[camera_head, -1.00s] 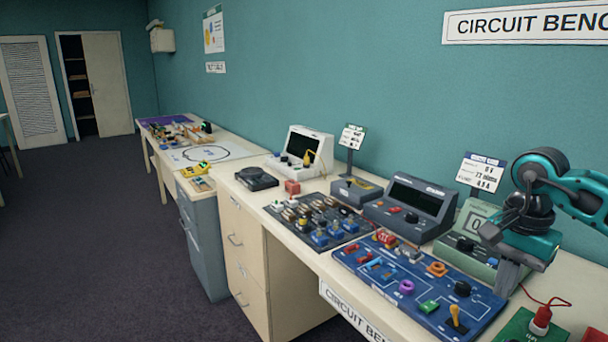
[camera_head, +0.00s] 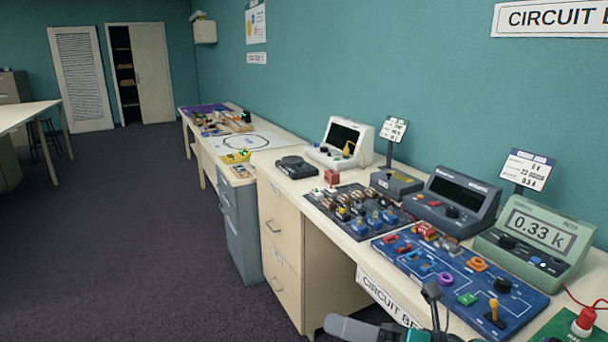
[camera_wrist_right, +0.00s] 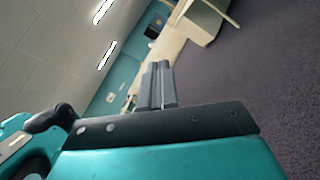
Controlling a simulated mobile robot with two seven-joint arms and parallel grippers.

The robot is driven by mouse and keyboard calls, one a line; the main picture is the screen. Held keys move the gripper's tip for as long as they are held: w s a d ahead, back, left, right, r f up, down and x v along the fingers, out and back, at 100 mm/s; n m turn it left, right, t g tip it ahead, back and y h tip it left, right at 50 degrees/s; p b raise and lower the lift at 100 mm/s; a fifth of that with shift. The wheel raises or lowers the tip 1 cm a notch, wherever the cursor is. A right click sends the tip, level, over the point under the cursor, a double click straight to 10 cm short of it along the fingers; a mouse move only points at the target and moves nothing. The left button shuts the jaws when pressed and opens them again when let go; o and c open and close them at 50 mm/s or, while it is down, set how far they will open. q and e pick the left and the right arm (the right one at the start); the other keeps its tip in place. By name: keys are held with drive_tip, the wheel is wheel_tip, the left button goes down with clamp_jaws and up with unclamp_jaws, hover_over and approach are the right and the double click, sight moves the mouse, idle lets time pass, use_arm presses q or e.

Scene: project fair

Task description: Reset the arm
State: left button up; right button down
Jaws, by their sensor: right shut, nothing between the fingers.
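My right gripper (camera_head: 432,291) shows at the bottom edge of the head view, in front of the circuit bench. Its grey fingers point up, and a teal and grey part of my right arm shows beside them. In the right wrist view the two fingers (camera_wrist_right: 157,82) are together with nothing between them. The gripper appears apart from the blue circuit board (camera_head: 440,262), though its exact distance is hard to tell. My left gripper is not in view.
The bench holds a green meter (camera_head: 535,244) reading 0.33 k, a dark power unit (camera_head: 455,203), a component board (camera_head: 345,222) and a white instrument (camera_head: 342,145). A grey cabinet (camera_head: 243,225) stands beyond drawers (camera_head: 280,250). Open dark floor (camera_head: 120,260) lies left.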

drive_tip(key=d+f+m+t+h, duration=0.4)
drive_tip(key=f+m+t+h, duration=0.15)
drive_tip(key=m, duration=0.75)
drive_tip(key=d+f+m+t+h, duration=0.3)
drive_tip(key=f+m+t+h, duration=0.25)
drive_tip(key=m, duration=0.75)
drive_tip(key=s+d+f+m+g+h, duration=0.2)
drive_tip(key=s+f+m+g+h, duration=0.1)
drive_tip(key=s+f+m, duration=0.2)
drive_tip(key=s+d+f+m+g+h, duration=0.2)
drive_tip(key=s+f+m, duration=0.4)
drive_tip(key=f, duration=0.3)
drive_tip(key=shift+s+d+f+m+g+h, duration=0.2)
drive_tip(key=shift+s+d+m+g+h, duration=0.1)
drive_tip(key=shift+d+m+g+h, duration=0.15)
